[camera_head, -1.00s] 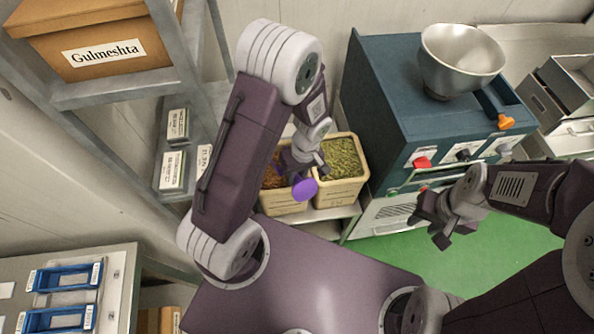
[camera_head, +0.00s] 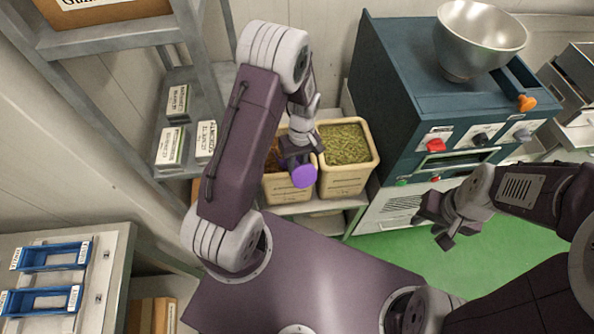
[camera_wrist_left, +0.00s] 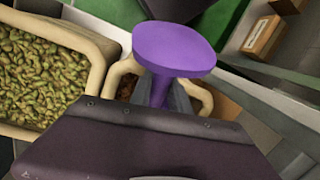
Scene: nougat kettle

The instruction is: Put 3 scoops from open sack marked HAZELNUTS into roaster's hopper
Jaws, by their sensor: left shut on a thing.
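My left gripper (camera_head: 299,150) is shut on a purple scoop (camera_head: 303,176), seen as a round disc on a short stem. The wrist view also shows the scoop (camera_wrist_left: 174,48) between the fingers. They are over the front of an open cream sack (camera_head: 290,188) with orange-brown contents, partly hidden by my arm. Beside it stands an open sack (camera_head: 342,180) of green nuts. Labels on both are too small to read. The roaster (camera_head: 395,75) is a teal machine with a shiny metal bowl-shaped hopper (camera_head: 480,38) on top. My right gripper (camera_head: 440,222) is open and empty before the roaster.
A grey shelf rack (camera_head: 115,38) with small white labelled boxes (camera_head: 170,147) stands left. Blue trays (camera_head: 45,300) lie on a table at lower left. An orange-tipped lever (camera_head: 526,102) is by the hopper. Green floor (camera_head: 410,245) is clear below the roaster.

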